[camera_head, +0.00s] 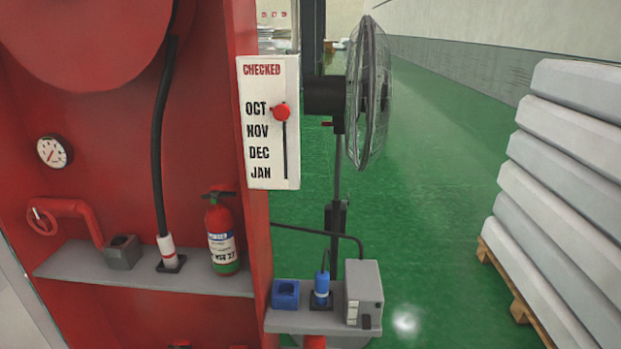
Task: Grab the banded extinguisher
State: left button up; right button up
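A red fire extinguisher (222,235) stands upright on the grey shelf (95,266) inside the red cabinet, near its right wall. It has a black handle on top, a white and blue label around its middle and a green band near its base. Neither of my grippers shows in the head view.
A black hose with a white nozzle (166,246), a grey block (122,252) and a red valve pipe (68,210) share the shelf. A CHECKED sign (270,122) hangs right of the cabinet. A fan (368,95) and stacked mattresses (560,190) stand farther right; green floor between is clear.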

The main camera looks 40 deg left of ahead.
aim_at(220, 224)
jog(key=k+u, duration=0.15)
jog(key=u, duration=1.4)
